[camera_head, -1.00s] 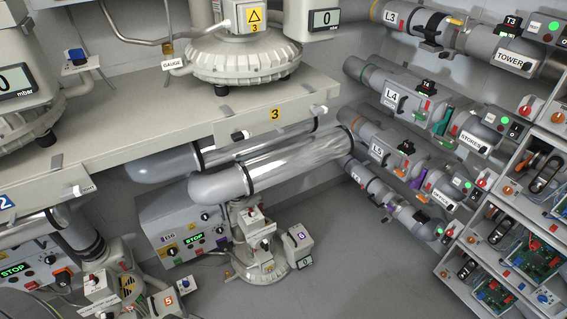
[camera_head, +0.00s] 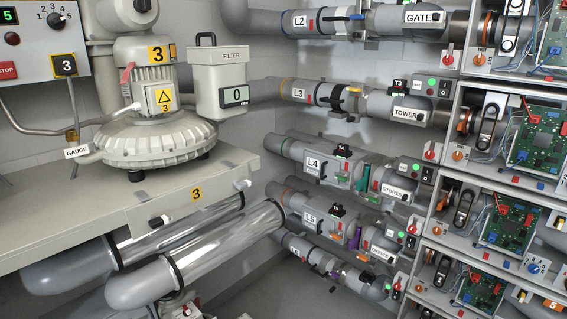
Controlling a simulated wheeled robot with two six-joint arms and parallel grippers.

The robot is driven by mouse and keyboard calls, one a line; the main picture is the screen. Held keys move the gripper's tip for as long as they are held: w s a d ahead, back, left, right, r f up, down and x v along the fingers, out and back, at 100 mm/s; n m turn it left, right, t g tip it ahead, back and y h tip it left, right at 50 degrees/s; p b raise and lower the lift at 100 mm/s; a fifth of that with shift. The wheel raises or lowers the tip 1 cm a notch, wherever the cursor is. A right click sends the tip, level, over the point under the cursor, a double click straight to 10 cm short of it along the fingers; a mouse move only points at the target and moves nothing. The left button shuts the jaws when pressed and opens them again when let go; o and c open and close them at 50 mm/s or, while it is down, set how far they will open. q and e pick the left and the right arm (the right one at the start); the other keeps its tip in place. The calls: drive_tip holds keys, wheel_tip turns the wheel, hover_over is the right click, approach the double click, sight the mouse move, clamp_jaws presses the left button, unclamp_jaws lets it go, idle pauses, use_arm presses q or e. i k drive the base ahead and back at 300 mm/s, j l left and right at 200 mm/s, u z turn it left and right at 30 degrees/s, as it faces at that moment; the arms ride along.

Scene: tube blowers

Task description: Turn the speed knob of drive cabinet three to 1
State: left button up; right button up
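A white control panel (camera_head: 85,40) is at the upper left, cut off by the picture's left and top edges. A black speed knob (camera_head: 57,20) on it has a dial numbered around its rim. Its pointer is too small to read. A dark display (camera_head: 9,16) beside it shows a green 5. A black plate marked 3 (camera_head: 65,66) is at the panel's lower edge. A red stop button (camera_head: 7,71) is to its left. Neither of my grippers is in view.
A blower marked 3 (camera_head: 150,140) stands on a beige bench (camera_head: 130,205) right of the panel, beside a filter box (camera_head: 218,75). Pipes with valves (camera_head: 330,165) line the back wall. A rack with circuit boards (camera_head: 450,150) fills the right side.

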sight(56, 20)
drive_tip(key=u, duration=1.55)
